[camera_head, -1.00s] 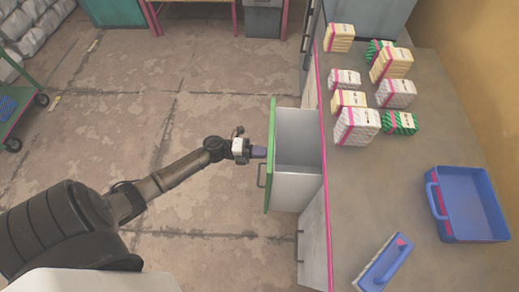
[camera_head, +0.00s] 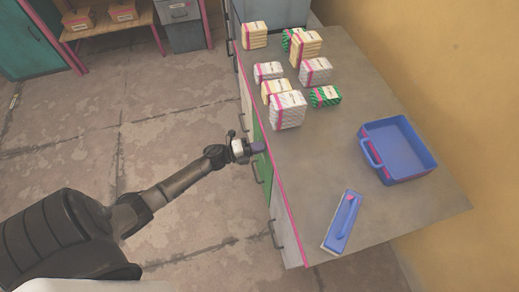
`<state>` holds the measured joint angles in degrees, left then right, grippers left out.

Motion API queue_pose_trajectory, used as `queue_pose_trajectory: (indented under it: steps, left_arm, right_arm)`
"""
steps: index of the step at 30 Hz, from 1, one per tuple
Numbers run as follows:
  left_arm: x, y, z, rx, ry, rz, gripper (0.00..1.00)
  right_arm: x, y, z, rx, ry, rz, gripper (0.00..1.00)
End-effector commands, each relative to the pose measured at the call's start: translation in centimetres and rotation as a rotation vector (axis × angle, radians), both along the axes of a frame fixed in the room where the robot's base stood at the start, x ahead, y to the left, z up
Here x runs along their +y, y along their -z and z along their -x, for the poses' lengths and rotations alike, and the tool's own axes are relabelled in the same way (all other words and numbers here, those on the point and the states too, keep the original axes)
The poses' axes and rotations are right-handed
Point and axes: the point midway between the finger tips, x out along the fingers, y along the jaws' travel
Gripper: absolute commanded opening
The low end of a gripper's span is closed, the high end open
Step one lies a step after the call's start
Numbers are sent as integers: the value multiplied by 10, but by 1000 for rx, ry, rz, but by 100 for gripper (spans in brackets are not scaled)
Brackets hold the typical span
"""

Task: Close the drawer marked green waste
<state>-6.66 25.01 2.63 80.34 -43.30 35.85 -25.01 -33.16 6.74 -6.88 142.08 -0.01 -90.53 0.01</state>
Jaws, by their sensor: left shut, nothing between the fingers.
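The drawer with the green front (camera_head: 266,178) is in the counter's left side and looks flush, or nearly flush, with its edge. Its inside no longer shows. A dark handle hangs on the green front; any written label cannot be read from here. My left gripper (camera_head: 257,148) is shut and empty, with its fingertips at the upper part of the green front, touching it or very close. My right gripper is out of view.
The grey counter (camera_head: 360,90) carries several wrapped packs (camera_head: 288,110), a blue tray (camera_head: 431,163) and a blue-backed tool (camera_head: 343,222). Other handles (camera_head: 278,234) stick out of the counter's side. The floor (camera_head: 90,150) left of the counter is clear.

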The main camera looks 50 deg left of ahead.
Motion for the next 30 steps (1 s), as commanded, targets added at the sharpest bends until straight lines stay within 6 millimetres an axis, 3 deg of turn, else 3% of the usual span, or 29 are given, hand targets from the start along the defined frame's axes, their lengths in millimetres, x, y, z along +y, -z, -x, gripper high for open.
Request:
queue_pose_trajectory:
  steps: [17, 23, 30]
  left_arm:
    - [1, 1, 1, 2, -4, 0, 0]
    - [7, 1, 21, 6, 8, -1, 0]
    - [26, 2, 63, 9, 17, -1, 0]
  right_arm:
    - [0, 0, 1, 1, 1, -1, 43]
    - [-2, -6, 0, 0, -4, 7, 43]
    - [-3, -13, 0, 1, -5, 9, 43]
